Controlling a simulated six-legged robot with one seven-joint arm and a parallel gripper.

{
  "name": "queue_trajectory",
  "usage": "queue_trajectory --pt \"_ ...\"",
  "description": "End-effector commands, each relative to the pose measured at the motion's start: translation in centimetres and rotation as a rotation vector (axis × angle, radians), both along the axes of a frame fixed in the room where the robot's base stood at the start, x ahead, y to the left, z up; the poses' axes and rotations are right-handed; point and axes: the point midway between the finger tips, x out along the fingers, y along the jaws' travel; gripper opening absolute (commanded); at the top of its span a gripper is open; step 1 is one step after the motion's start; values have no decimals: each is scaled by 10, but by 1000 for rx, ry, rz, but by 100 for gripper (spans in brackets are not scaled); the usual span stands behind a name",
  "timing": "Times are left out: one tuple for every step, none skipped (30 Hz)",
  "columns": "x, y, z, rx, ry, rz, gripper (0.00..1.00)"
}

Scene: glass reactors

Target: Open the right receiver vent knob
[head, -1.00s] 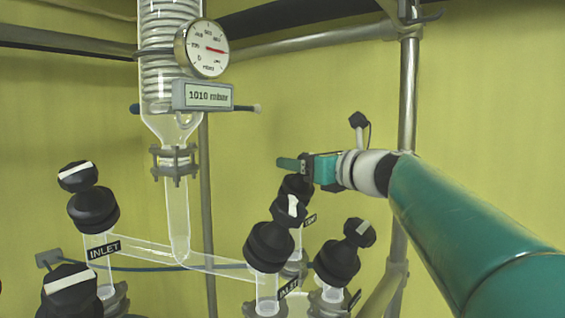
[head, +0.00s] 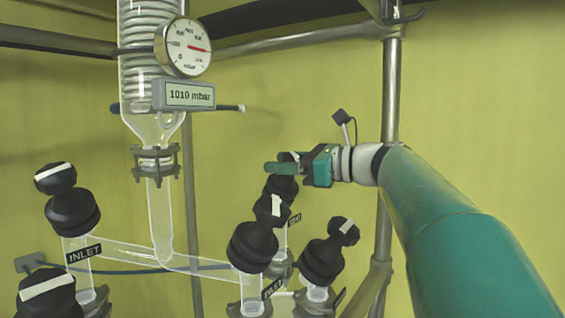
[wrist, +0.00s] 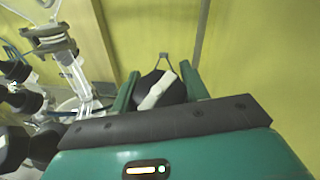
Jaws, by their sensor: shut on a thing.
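My gripper (head: 281,163) is shut on a black knob with a white stripe. In the wrist view the knob (wrist: 158,90) sits between the two green fingers, its stripe slanting up to the right. In the head view the fingers mostly hide this knob. A black valve body (head: 282,187) stands below it on a glass neck, with a small dark label (head: 295,219) that is hard to read, perhaps VENT.
A black inlet valve (head: 252,247) stands just in front, and another valve (head: 322,261) to the right. More inlet valves (head: 72,213) are at the left. A gauge (head: 184,47) and a 1010 mbar display (head: 189,95) hang above. A metal post (head: 391,100) rises behind my arm.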

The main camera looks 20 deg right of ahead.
Motion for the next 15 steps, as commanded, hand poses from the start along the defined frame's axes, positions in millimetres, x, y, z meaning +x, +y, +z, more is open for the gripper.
queue_trajectory --pt "0 0 0 -3 -1 4 22" --pt "0 0 0 -4 -2 6 22" --pt "0 0 0 -4 -2 6 22" --pt "0 0 0 -4 -2 6 22" --pt "0 0 0 -4 -2 6 22" --pt "0 0 0 -3 -2 5 22" --pt "0 0 0 -3 -2 5 22" --pt "0 0 0 -3 -2 5 22" --pt "0 0 0 -3 -2 5 22" --pt "0 0 0 -3 0 5 51" --pt "0 0 -1 -3 0 5 57" --pt "0 0 0 -3 -1 5 64" --pt "0 0 0 -3 -1 5 67" --pt "0 0 0 -3 -1 5 67" --pt "0 0 0 -3 -1 5 67"
